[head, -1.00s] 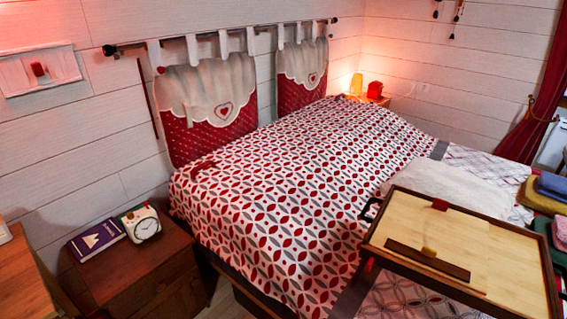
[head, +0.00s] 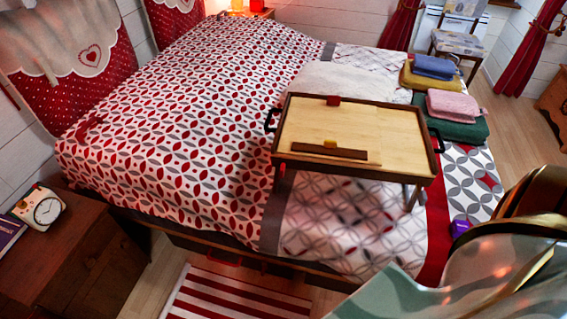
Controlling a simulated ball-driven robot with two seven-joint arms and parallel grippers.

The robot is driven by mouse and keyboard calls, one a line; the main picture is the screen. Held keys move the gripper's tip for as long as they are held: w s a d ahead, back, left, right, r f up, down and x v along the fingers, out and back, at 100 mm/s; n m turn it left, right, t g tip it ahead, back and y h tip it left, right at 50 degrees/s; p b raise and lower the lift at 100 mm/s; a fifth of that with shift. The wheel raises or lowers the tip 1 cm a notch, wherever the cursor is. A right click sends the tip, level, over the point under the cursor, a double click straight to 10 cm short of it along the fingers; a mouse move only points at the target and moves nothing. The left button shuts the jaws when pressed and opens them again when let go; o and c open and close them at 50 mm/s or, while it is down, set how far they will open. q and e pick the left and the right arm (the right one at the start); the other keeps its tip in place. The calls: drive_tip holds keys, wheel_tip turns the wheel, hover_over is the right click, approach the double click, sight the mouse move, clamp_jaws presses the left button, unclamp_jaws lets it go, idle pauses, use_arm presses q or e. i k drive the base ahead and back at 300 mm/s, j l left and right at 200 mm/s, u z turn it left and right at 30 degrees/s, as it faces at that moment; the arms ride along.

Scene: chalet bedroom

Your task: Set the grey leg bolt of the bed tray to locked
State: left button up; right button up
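The bed tray (head: 388,125) stands on the bed on its legs, with a pale wooden top, a dark rim and black handles at its two ends. A dark red block (head: 333,101) sits at its far edge. A dark brown strip (head: 350,153) with a small yellow piece (head: 330,144) lies near its front edge. One leg (head: 413,197) shows under the right front corner. I cannot make out the grey leg bolt at this distance. Neither of my grippers is in view.
The bed (head: 180,120) fills the middle. Folded towels (head: 458,104) lie right of the tray. A small purple object (head: 459,228) is at the bed's right edge. A striped rug (head: 235,297) lies in front.

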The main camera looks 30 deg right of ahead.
sight(422, 194)
drive_tip(key=z, duration=0.45)
drive_tip(key=l+z, duration=0.15)
drive_tip(key=z, duration=0.7)
drive_tip(key=l+z, duration=0.1)
drive_tip(key=z, duration=0.3)
drive_tip(key=i+z, duration=0.1)
drive_tip(key=z, duration=0.35)
